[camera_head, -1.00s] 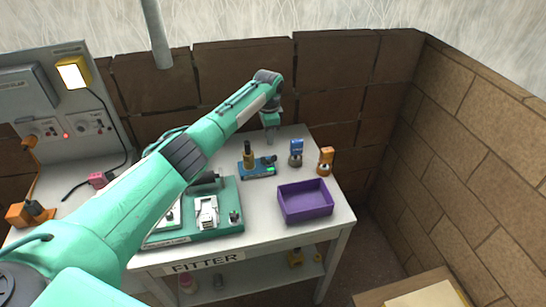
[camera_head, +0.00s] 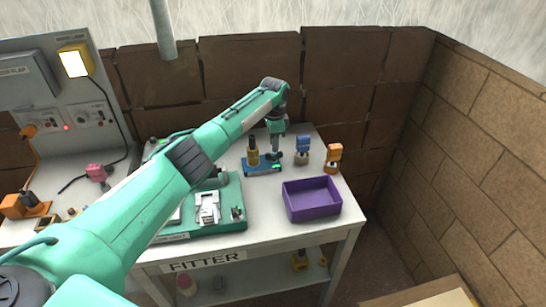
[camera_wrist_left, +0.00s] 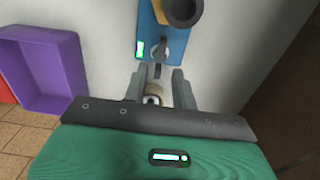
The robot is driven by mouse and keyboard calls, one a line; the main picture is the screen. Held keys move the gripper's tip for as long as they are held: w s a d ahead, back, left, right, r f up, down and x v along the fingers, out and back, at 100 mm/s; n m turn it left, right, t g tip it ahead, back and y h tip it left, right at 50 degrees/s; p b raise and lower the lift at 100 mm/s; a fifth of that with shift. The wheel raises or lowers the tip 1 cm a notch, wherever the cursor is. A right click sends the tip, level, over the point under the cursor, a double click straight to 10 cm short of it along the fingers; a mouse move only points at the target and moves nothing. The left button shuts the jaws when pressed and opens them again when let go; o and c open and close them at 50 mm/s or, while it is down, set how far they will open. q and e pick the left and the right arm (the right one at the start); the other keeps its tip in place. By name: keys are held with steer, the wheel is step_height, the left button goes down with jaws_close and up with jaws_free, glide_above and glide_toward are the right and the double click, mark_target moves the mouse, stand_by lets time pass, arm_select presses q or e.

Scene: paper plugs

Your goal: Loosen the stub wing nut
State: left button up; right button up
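A small blue fixture (camera_head: 260,170) stands on the white bench, with an upright brass cylinder (camera_head: 252,152) and a dark fitting at its right end. In the left wrist view, the blue fixture (camera_wrist_left: 145,30) is at the top, with a grey wing-shaped nut (camera_wrist_left: 160,50) on it and the dark-mouthed brass cylinder (camera_wrist_left: 184,10) behind. My left gripper (camera_head: 277,153) points down over the fixture's right end. In the wrist view, its two fingers (camera_wrist_left: 158,82) are apart, just short of the nut. A tan round part shows between the fingers; I cannot tell what it is. My right gripper is out of view.
A purple bin (camera_head: 311,199) stands at the bench's front right. A blue-topped piece (camera_head: 302,146) and an orange-topped piece (camera_head: 333,155) stand right of the fixture. A green-based device (camera_head: 228,218) is at the front left. A brick wall is behind.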

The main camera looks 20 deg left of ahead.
mark_target(274, 156)
arm_select(q)
steer(key=shift+r, duration=0.1)
steer(key=shift+p, duration=0.35)
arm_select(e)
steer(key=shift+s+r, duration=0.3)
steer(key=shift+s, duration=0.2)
arm_select(q)
steer(key=shift+f, duration=0.2)
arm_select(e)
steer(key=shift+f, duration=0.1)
